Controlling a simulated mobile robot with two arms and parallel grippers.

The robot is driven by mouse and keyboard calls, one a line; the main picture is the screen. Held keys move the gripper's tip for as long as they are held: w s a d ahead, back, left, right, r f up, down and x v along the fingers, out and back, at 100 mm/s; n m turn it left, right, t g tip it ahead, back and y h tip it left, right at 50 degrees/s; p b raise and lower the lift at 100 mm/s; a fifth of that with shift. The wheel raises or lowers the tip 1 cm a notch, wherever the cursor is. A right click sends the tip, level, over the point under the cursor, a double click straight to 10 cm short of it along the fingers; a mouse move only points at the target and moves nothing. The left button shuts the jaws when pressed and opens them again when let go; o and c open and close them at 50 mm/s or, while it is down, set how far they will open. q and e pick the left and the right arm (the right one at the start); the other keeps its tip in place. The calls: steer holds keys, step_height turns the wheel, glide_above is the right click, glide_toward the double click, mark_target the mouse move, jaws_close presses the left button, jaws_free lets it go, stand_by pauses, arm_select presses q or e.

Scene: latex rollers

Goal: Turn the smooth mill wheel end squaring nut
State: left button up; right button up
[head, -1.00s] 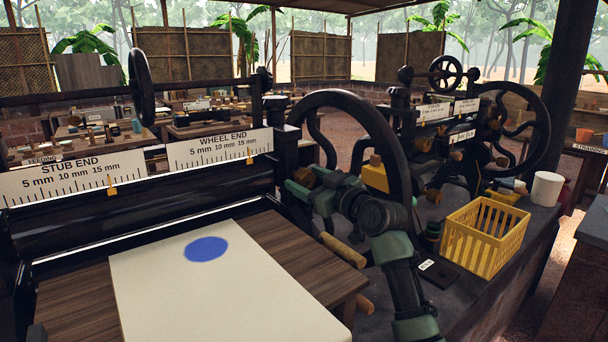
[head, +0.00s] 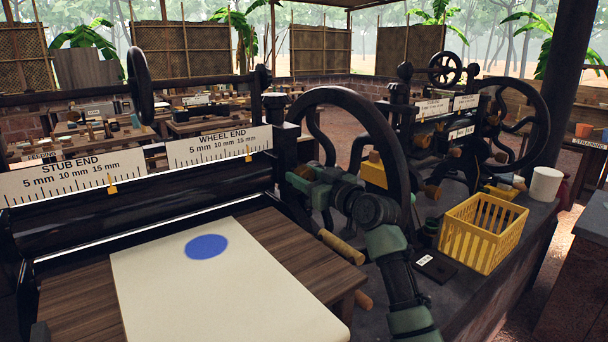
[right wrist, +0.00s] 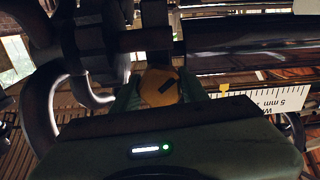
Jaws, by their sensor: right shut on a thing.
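The near mill has a black roller (head: 150,205) and two white scales. The wheel end scale (head: 220,146) has a yellow pointer (head: 249,157) toward its right side, past the 15 mm label. My right gripper (head: 304,178) reaches in beside the large handwheel (head: 345,97), at the wheel end of the mill. In the right wrist view, its green fingers close on an orange-brown nut (right wrist: 160,88) with a dark mark on its face. My left gripper is not in view.
A cream sheet (head: 215,285) with a blue disc (head: 206,246) lies on the wooden feed board (head: 275,230). A yellow basket (head: 483,233), a white cup (head: 545,184) and a dark tagged block (head: 436,268) are on the right bench. A second mill (head: 440,125) stands behind.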

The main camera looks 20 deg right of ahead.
mark_target(309, 178)
steer(key=o, duration=1.4)
steer(key=b+v, duration=0.2)
steer(key=v, duration=0.5)
steer(key=shift+s+d, duration=0.15)
steer(key=shift+s, duration=0.25)
